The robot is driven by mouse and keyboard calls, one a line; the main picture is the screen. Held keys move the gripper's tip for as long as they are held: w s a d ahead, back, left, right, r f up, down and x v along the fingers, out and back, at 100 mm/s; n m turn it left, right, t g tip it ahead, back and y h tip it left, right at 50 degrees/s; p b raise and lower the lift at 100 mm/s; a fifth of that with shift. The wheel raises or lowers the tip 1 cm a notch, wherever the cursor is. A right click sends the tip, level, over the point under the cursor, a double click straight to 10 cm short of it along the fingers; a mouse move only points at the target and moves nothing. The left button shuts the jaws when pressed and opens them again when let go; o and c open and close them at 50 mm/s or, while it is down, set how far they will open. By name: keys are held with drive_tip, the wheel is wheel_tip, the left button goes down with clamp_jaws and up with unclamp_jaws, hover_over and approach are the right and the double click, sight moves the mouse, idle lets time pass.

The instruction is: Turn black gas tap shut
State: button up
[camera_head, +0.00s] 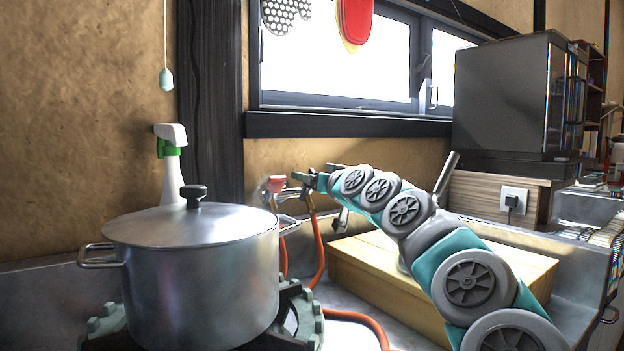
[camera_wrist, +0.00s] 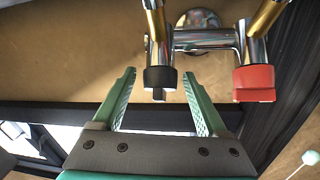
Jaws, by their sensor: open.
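In the wrist view the black gas tap (camera_wrist: 160,79) sits on a chrome valve body, with a small black lug pointing toward my palm. My gripper (camera_wrist: 160,84) is open, with one green finger on each side of the black tap. A gap shows on both sides, and I cannot tell how deep the tap lies between the fingers. The red tap (camera_wrist: 254,82) is to the right, outside the fingers; it also shows in the head view (camera_head: 275,184). In the head view my gripper (camera_head: 303,178) reaches the valve from the right, and the black tap is hard to make out.
A large lidded pot (camera_head: 200,270) stands on the burner at front left. Orange hoses (camera_head: 318,250) hang below the taps. A wooden box (camera_head: 365,277) lies under my arm. A spray bottle (camera_head: 172,170) stands by the wall. A dark oven (camera_head: 515,100) is at right.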

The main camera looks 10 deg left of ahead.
clamp_jaws()
idle(0.5)
